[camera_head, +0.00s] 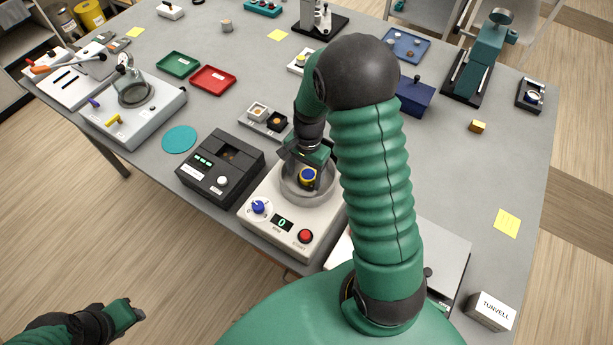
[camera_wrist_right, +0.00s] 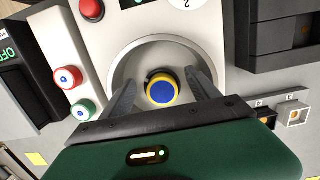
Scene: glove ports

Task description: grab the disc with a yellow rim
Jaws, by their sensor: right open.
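The disc with a yellow rim and blue middle (camera_head: 308,177) sits in the round well of a white machine (camera_head: 268,225). In the right wrist view the disc (camera_wrist_right: 161,90) shows near the middle, inside the well's grey ring (camera_wrist_right: 165,45). My right gripper (camera_head: 306,172) reaches down into the well from above. In the wrist view its two fingers stand apart, one on each side of the disc, with gaps visible between. My left gripper (camera_head: 130,312) is at the lower left, off the table, far from the disc; its jaws are too unclear to judge.
The machine carries a blue dial (camera_head: 259,206) and a red button (camera_head: 305,236). A black box (camera_head: 218,167) stands close to its left, and a small two-socket holder (camera_head: 265,118) behind. Green (camera_head: 178,64) and red (camera_head: 213,78) trays lie farther back. My right arm hides the table's middle right.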

